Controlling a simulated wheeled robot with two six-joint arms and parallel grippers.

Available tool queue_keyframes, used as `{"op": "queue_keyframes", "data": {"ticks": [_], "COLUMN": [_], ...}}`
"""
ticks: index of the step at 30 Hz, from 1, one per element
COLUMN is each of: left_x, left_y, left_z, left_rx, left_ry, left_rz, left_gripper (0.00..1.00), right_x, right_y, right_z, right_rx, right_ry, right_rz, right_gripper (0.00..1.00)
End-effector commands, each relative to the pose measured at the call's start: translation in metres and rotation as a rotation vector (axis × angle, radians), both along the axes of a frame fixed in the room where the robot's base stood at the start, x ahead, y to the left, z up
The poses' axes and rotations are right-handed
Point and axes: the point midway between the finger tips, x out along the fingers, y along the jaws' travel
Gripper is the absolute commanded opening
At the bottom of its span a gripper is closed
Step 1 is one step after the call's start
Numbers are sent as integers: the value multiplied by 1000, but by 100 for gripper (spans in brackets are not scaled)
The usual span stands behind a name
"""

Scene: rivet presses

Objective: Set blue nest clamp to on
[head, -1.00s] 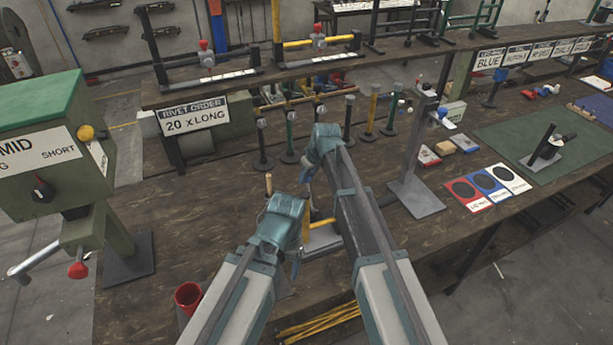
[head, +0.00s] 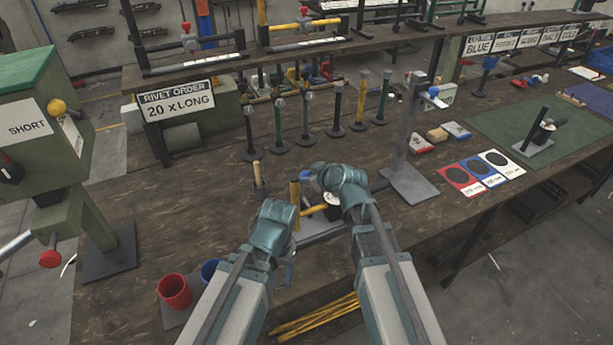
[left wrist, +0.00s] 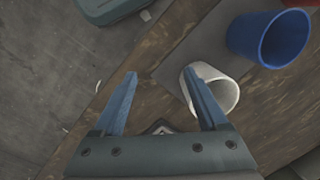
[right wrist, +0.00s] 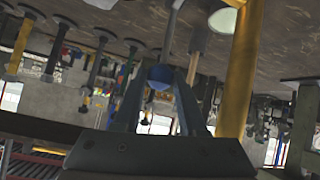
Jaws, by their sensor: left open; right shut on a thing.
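A small fixture with a yellow post (head: 295,194) and a grey base (head: 318,232) stands near the bench's front edge, partly hidden by my arms. A blue knob (head: 306,175) shows at its top, beside the post. My right gripper (right wrist: 160,77) is shut on this blue knob (right wrist: 160,73). The yellow post (right wrist: 241,70) rises right of the fingers in the right wrist view. Whether the clamp is on or off cannot be told. My left gripper (left wrist: 159,74) is open and empty, pointing down above the bench edge, with a white cup (left wrist: 215,90) near its right finger.
A red cup (head: 174,290) and a blue cup (head: 209,271) stand at front left. A short wooden-handled thing (head: 257,178) stands left of the fixture. Several dark-based posts (head: 310,120) stand behind. A grey stand (head: 411,180) is to the right. Yellow rods (head: 315,315) lie below the front edge.

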Motion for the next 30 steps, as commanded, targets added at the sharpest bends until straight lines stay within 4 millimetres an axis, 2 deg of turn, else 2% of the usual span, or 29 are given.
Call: {"op": "queue_keyframes", "data": {"ticks": [3,18,19,21,23,30], "left_x": [0,0,0,0,0,0], "left_y": [0,0,0,0,0,0], "left_z": [-1,-2,-2,-2,-2,-1], "left_rx": [0,0,0,0,0,0], "left_ry": [0,0,0,0,0,0], "left_rz": [0,0,0,0,0,0], "left_gripper": [75,75,75,75,75,75], "right_x": [-6,-7,-8,-7,-7,-6], "right_y": [-1,-2,-2,-2,-2,-1], "right_z": [-3,-4,-4,-4,-3,-2], "right_rx": [-4,-5,-6,-5,-4,-2], "right_ry": [10,10,10,10,9,6], "right_rz": [5,5,5,5,4,3], "right_gripper": [0,0,45,58,69,70]}}
